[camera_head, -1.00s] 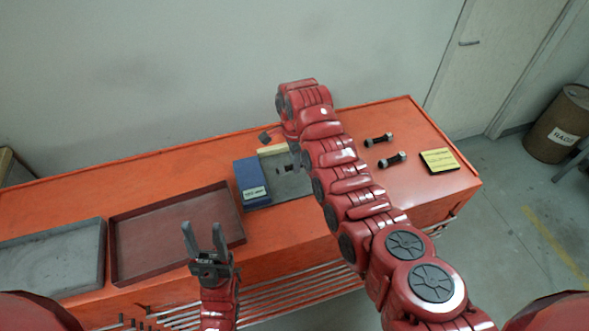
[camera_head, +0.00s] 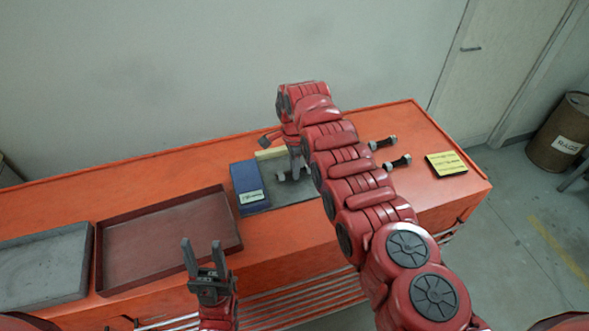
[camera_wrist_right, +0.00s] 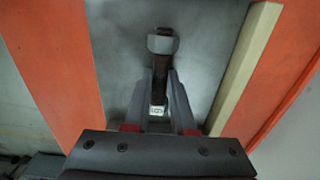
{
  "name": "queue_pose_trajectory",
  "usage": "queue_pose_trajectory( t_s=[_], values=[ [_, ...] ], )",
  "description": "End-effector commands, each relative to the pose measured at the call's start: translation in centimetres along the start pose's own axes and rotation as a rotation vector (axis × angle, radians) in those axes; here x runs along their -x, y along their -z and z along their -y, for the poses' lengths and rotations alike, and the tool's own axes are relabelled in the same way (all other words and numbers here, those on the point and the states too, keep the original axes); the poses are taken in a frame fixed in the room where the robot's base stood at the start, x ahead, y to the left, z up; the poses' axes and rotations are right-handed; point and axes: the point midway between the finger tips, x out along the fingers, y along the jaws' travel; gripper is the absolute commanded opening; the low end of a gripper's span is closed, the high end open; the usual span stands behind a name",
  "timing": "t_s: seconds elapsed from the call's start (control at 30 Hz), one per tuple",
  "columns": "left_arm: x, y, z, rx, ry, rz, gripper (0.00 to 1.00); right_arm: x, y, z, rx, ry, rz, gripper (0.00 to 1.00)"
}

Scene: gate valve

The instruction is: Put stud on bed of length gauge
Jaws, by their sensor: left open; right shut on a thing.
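The length gauge has a blue block (camera_head: 247,180) with a white label, a grey bed (camera_head: 285,198) and a cream strip (camera_head: 271,153) along its back. My right gripper (camera_head: 292,170) is over the bed, shut on a stud (camera_head: 281,177). In the right wrist view, the dark stud (camera_wrist_right: 161,72) with a pale nut at its far end lies between the fingers (camera_wrist_right: 162,85), over the grey bed (camera_wrist_right: 205,50). I cannot tell whether it touches the bed. My left gripper (camera_head: 204,262) is open and empty at the bench's front edge.
Two more studs (camera_head: 383,143) (camera_head: 397,162) lie right of my right arm, near a yellow-labelled plate (camera_head: 446,164). A dark red tray (camera_head: 168,281) and a grey tray (camera_head: 42,298) are on the left of the orange bench (camera_head: 130,172).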

Motion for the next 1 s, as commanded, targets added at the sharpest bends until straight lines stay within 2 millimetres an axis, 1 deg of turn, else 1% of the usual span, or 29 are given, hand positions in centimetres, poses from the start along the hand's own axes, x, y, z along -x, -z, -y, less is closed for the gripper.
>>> queue_pose_trajectory(
  t_s=[0.1, 0.13, 0.27, 0.3, 0.57, 0.67, 0.77, 0.87, 0.97, 1.0],
  values=[
    [0.3, -0.1, 0.0, 0.0, 0.0, 0.0, 0.5, -0.3, 0.0, 0.0, 0.0, 0.001, 0.0, 0.0],
    [0.2, 0.0, 0.0, 0.0, 0.0, 0.0, 0.5, -0.2, 0.0, 0.0, 0.0, 0.001, 0.0, 0.27],
    [0.2, 0.0, 0.0, 0.0, 0.0, 0.0, 0.5, -0.1, 0.0, 0.0, 0.0, 0.001, 0.0, 0.5],
    [0.2, 0.0, 0.0, 0.0, 0.0, 0.0, 0.5, -0.1, 0.0, 0.0, 0.0, 0.001, 0.0, 0.53],
    [0.1, 0.0, 0.0, 0.0, 0.0, 0.0, 0.5, -0.1, 0.0, 0.0, 0.0, 0.0, 0.0, 0.53],
    [-0.2, 0.0, 0.0, 0.0, 0.0, 0.0, 0.5, 0.3, 0.0, 0.0, 0.0, 0.0, 0.0, 0.53],
    [-1.0, 0.2, 0.1, 0.0, 0.0, 0.0, 0.5, 1.3, 0.0, 0.0, 0.0, 0.001, 0.0, 0.53],
    [-2.2, 0.4, 0.1, 0.0, 0.0, 0.0, 0.5, 3.1, 0.0, 0.1, 0.0, 0.002, 0.0, 0.53],
    [-2.7, 0.5, 0.1, 0.0, 0.0, 0.0, 0.5, 4.9, 0.0, 0.2, 0.001, 0.006, 0.0, 0.53],
    [-3.0, 0.5, 0.1, 0.0, 0.0, 0.0, 0.5, 5.8, 0.0, 0.1, 0.001, 0.004, 0.0, 0.53]
  ],
)
